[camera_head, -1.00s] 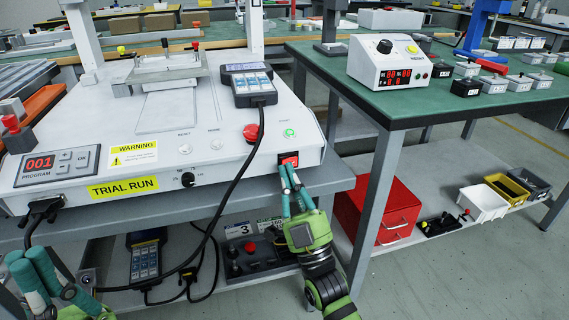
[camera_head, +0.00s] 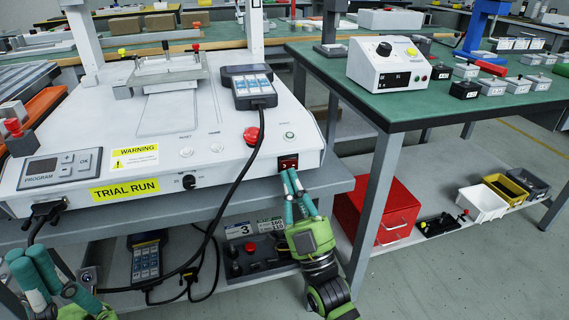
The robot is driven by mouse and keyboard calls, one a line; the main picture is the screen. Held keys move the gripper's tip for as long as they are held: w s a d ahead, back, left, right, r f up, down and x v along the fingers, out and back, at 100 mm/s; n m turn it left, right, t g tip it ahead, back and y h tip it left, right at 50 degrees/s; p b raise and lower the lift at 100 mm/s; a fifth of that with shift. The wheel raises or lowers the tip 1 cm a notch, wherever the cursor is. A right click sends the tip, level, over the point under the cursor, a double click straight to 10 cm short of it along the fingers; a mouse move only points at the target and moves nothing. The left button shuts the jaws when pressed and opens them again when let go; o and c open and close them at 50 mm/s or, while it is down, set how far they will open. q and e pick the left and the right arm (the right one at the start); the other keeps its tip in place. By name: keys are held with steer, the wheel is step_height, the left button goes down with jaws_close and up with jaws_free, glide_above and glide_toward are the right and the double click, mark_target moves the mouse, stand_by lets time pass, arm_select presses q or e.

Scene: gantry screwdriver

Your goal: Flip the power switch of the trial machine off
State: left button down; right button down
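The trial machine (camera_head: 215,165) is a white box with a yellow TRIAL RUN label on its front. Its power switch (camera_head: 288,162) is a small dark red rocker at the right end of the front face, and it looks unlit. The program display (camera_head: 42,168) is dark. My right gripper (camera_head: 291,176) has its teal fingers close together, with the tips at or just below the switch; whether they touch it I cannot tell. My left gripper (camera_head: 30,265) is at the lower left, away from the machine's switch, its fingers close together and partly cut off.
A black cable (camera_head: 236,180) hangs across the machine's front from the handheld pendant (camera_head: 252,88). A green-topped table (camera_head: 450,105) with a white instrument (camera_head: 390,64) stands right. A red toolbox (camera_head: 383,212) sits on the lower shelf right of my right arm.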

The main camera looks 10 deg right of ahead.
steer(key=shift+s+d+p, duration=0.25)
steer(key=shift+s+p, duration=0.35)
steer(key=shift+s, duration=0.65)
steer(key=shift+s+d+p, duration=0.2)
steer(key=shift+s+p, duration=0.4)
steer(key=shift+s, duration=0.6)
